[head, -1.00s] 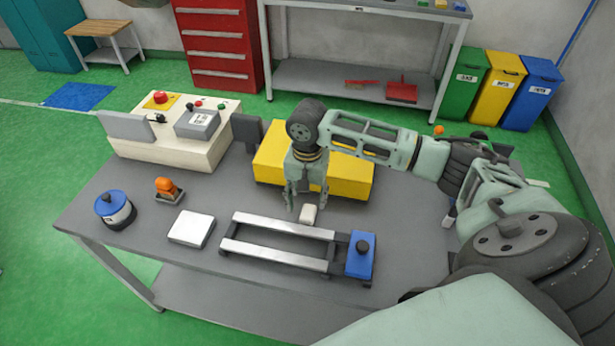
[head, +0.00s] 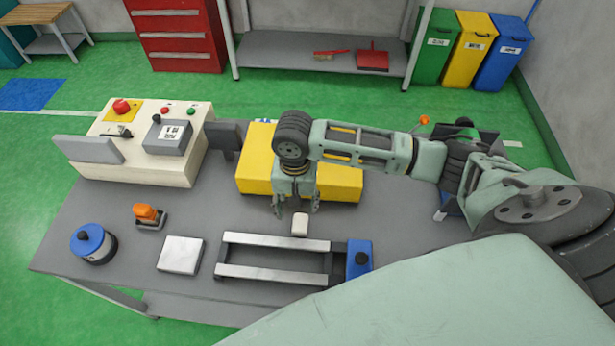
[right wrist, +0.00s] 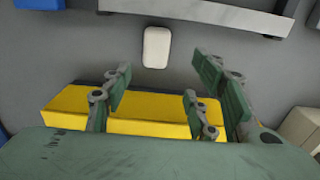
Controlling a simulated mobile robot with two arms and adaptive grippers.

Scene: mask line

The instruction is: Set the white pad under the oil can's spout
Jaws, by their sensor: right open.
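A small white rounded pad (head: 300,223) lies flat on the grey table, between the yellow block and the metal rail frame. It also shows in the right wrist view (right wrist: 157,47). My right gripper (head: 297,205) is open and empty, its fingers straddling a gap just behind the pad and apart from it. In the right wrist view the gripper's fingers (right wrist: 163,72) are spread, with the pad ahead of them. A dark rounded object with an orange tip (head: 424,120) is partly hidden behind my right arm; I cannot tell if it is the oil can. My left gripper is not in view.
The yellow block (head: 338,183) stands close behind the gripper. The rail frame (head: 270,270) with a blue end block (head: 359,258) lies in front.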

